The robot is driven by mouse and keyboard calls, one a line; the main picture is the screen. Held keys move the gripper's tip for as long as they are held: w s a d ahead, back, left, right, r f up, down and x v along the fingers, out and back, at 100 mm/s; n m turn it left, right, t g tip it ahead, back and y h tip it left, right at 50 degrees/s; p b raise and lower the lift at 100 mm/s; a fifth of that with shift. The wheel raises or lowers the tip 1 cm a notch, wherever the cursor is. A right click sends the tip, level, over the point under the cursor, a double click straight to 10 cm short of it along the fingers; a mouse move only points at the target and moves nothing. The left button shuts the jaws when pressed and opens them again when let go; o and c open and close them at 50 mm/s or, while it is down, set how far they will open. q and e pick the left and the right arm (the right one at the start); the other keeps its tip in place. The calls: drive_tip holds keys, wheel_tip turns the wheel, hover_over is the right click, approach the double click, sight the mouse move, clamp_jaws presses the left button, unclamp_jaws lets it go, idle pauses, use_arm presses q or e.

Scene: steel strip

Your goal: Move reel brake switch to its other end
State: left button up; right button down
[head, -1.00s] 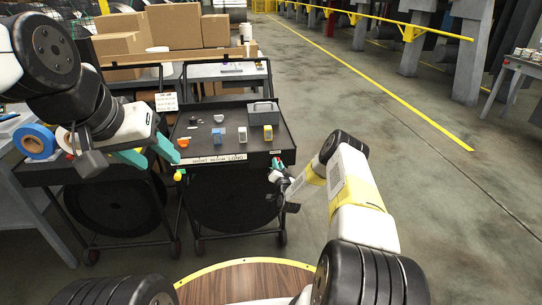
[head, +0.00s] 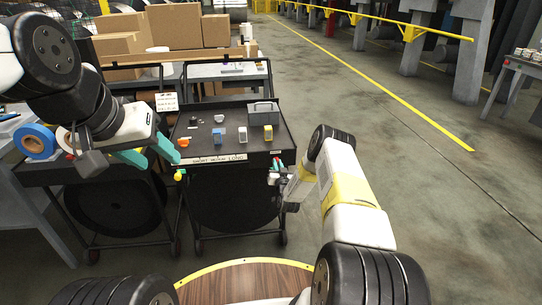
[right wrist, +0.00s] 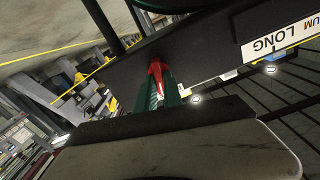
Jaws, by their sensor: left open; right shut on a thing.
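The reel brake switch shows as a red lever (right wrist: 157,76) on the dark front panel of the cart in the right wrist view. My right gripper (right wrist: 158,92) has its teal fingers shut around the lever. In the head view my right gripper (head: 276,168) is at the cart's front right corner, where the switch is too small to make out clearly. My left gripper (head: 163,162) is open and empty, with teal fingers, in front of the cart's left side.
The black cart (head: 200,140) carries a blue-and-white item (head: 242,134), a yellow-and-white item (head: 268,132), an orange item (head: 184,142) and a grey box (head: 263,113). A blue tape roll (head: 35,141) lies at left. Open floor (head: 430,180) is at right.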

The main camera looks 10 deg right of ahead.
drive_tip(key=n, duration=0.9)
drive_tip(key=shift+a+f, duration=0.1)
drive_tip(key=shift+a, duration=0.2)
drive_tip(key=shift+n, duration=0.4)
drive_tip(key=c, duration=1.5)
unclamp_jaws()
drive_tip(key=s, duration=0.8)
